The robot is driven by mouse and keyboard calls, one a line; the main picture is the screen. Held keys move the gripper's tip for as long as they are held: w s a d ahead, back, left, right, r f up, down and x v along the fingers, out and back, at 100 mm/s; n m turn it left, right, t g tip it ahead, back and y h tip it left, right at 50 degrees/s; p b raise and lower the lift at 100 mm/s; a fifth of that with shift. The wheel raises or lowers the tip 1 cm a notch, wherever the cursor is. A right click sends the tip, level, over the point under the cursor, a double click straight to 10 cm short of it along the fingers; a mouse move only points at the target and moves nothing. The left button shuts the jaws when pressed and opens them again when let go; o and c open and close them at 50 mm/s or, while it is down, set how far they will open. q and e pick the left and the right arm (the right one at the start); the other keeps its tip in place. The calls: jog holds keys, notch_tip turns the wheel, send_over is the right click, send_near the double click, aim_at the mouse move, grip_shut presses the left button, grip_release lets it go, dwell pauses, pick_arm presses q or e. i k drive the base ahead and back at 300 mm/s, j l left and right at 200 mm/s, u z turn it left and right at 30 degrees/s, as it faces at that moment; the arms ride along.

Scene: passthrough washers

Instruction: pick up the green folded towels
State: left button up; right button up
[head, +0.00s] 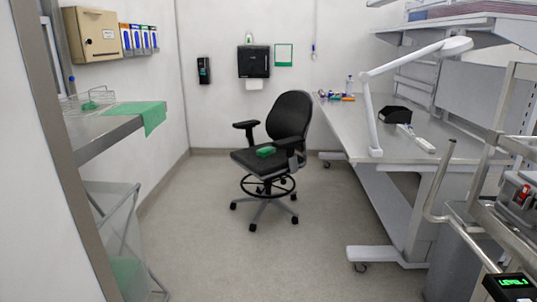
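A small green folded towel (265,151) lies on the seat of the black office chair (262,163) in the middle of the room. A green cloth (138,113) lies on the steel counter (98,136) at the left and hangs over its front edge. It looks spread out rather than neatly folded. A small green item (90,105) sits by a wire basket on the same counter; I cannot tell if it is a towel. Neither of my grippers shows in the head view.
A long workbench (360,128) with a white lamp (375,100) stands at the right. A metal-railed cart (480,225) is at the front right. A clear bin (115,230) stands under the left counter. The floor (240,255) before the chair is clear.

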aim_at(263, 152)
jog(key=i+j+z, duration=0.1)
jog(key=i+j, duration=0.3)
jog(key=i, duration=0.35)
jog(key=i+j+z, duration=0.15)
jog(key=i+j, duration=0.3)
jog(key=i, duration=0.3)
jog(key=i+j+z, duration=0.1)
jog(key=i+j, duration=0.45)
jog(key=i, duration=0.15)
jog(key=i+j+z, duration=0.15)
jog(key=i+j, duration=0.45)
jog(key=i+j+z, duration=0.1)
jog(key=i+j, duration=0.6)
jog(key=i+j+z, duration=0.15)
jog(key=i+j, duration=0.5)
jog(key=i+j+z, duration=0.1)
jog(key=i+j, duration=0.5)
jog(key=j, duration=0.25)
jog(key=i+j, duration=0.1)
jog(key=j, duration=0.4)
jog(key=i+j+z, duration=0.1)
jog(key=j, duration=0.35)
jog(key=i+j, duration=0.15)
jog(key=j, duration=0.35)
jog(key=i+j+z, duration=0.1)
jog(key=j, duration=0.4)
